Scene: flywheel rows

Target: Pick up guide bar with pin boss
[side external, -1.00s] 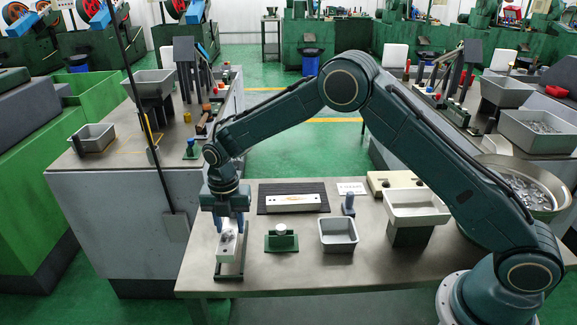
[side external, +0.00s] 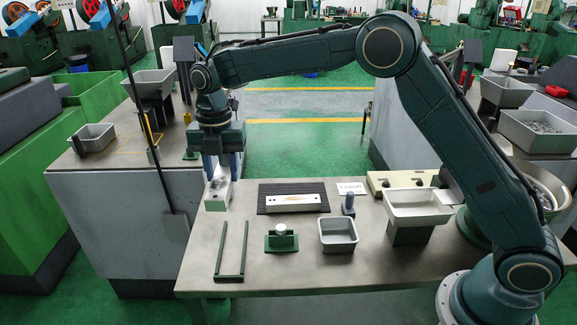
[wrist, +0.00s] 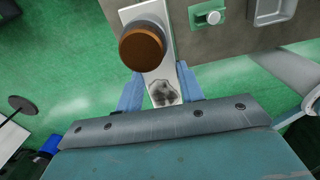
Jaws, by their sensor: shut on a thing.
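The guide bar with pin boss (side external: 216,197) is a pale bar held in my gripper (side external: 221,168), above the back left part of the bench. In the wrist view the bar (wrist: 163,88) lies between the blue fingers of my gripper (wrist: 160,94) and reaches away from them. Its round brown-topped boss (wrist: 142,47) stands up near the far part, and a dark smudge marks the near end. My gripper is shut on this bar. The green two-rail stand (side external: 231,251) at the bench's front left is empty.
Another pale bar (side external: 293,199) lies on a black ribbed mat (side external: 268,208). A green fixture (side external: 281,240), a grey bin (side external: 338,235), a small post (side external: 348,203) and a raised tray (side external: 417,206) stand to the right. A thin dark pole (side external: 150,130) rises at the left.

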